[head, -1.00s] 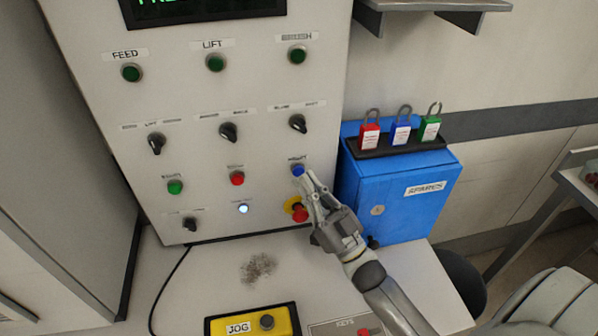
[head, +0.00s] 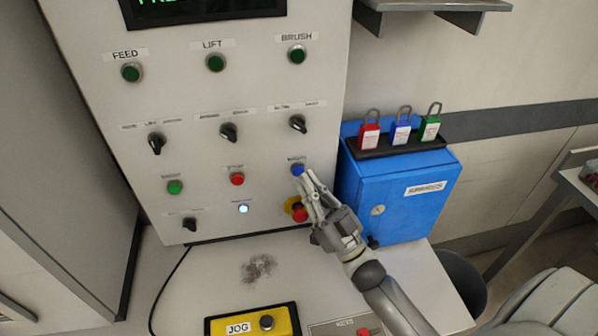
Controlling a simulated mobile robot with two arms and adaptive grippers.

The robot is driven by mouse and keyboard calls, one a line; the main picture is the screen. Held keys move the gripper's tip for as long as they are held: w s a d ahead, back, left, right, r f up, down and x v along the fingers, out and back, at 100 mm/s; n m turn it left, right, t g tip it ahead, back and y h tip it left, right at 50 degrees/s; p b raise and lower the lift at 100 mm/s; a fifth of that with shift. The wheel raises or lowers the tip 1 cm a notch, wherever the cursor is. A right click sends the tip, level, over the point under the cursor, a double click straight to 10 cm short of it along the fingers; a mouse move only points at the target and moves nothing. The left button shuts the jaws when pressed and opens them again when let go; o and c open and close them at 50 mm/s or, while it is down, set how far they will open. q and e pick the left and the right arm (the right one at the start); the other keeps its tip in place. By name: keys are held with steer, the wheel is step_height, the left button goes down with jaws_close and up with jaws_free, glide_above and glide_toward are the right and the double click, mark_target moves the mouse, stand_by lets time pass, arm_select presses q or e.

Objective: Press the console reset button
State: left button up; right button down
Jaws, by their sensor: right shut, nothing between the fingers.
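The console (head: 205,105) is a pale upright panel with several buttons and knobs. A blue button (head: 297,169) sits at the right of its lower button row; the label above it is too blurred to read surely. My right gripper (head: 304,178) is shut and empty, with its fingertips right at the lower edge of the blue button. I cannot tell whether they touch it. The gripper partly covers a red emergency-stop knob on a yellow ring (head: 291,205) just below. My left gripper is not in view.
A green button (head: 174,187), a red button (head: 237,178) and a lit white button (head: 243,209) are to the left. A blue box (head: 405,190) with three padlocks on top stands right of the console. A yellow JOG box (head: 253,321) lies on the desk in front.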

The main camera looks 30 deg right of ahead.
steer(key=shift+w, duration=0.35)
steer(key=shift+w+d, duration=0.2)
steer(key=shift+w, duration=0.2)
stand_by(0.6)
steer(key=shift+s, duration=0.15)
steer(key=shift+s+a, duration=0.25)
steer(key=shift+s, duration=0.45)
steer(key=shift+s+a+p, duration=0.2)
steer(key=shift+s+p, duration=0.15)
steer(key=shift+s, duration=0.45)
steer(key=shift+s+a+p, duration=0.25)
steer(key=shift+s+p, duration=0.1)
steer(key=shift+s, duration=0.45)
steer(key=shift+s+a+p, duration=0.2)
steer(key=shift+s+p, duration=0.15)
steer(key=shift+s, duration=0.45)
